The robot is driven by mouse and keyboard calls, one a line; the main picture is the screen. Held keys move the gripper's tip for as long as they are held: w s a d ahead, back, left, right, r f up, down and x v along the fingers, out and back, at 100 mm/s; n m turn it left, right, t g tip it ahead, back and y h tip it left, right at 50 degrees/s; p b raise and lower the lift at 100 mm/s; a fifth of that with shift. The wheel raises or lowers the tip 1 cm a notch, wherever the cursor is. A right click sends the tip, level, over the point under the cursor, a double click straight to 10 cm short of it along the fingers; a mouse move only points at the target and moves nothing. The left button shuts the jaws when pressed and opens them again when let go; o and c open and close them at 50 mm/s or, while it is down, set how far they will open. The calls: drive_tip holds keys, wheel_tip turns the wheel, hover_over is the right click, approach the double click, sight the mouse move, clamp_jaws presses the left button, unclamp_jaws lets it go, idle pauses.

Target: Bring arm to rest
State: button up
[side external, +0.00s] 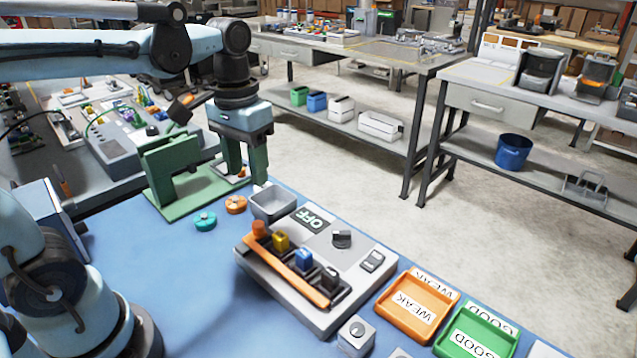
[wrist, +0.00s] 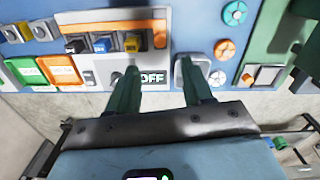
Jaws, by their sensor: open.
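My gripper (side external: 247,176) is open, with green fingers pointing down, above the back of the blue table beside the green stand (side external: 165,165). In the wrist view the two fingers (wrist: 158,68) are spread apart with nothing held between them. The grey dispenser unit (side external: 345,255) stands to the right and nearer the camera. It has an OFF display (side external: 312,217), a dark knob (side external: 342,239), an orange bar (side external: 285,274), and orange, yellow, blue and black pieces in a row.
A grey open bin (side external: 273,203) sits just in front of my gripper, with teal (side external: 205,221) and orange (side external: 236,204) discs to its left. An orange WEAK tray (side external: 385,303) and green GOOD tray (side external: 450,347) lie right of the unit. Blue tabletop (side external: 170,270) is clear at left.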

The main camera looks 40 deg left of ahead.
drive_tip(key=shift+r, duration=0.2)
drive_tip(key=f+t, duration=0.1)
drive_tip(key=t, duration=0.1)
drive_tip(key=s+d+f+m+t, duration=0.1)
drive_tip(key=f+t, duration=0.2)
drive_tip(key=t, duration=0.2)
drive_tip(key=shift+s+d+f+m, duration=0.15)
drive_tip(key=shift+d+f+m, duration=0.15)
drive_tip(key=shift+d+m, duration=0.1)
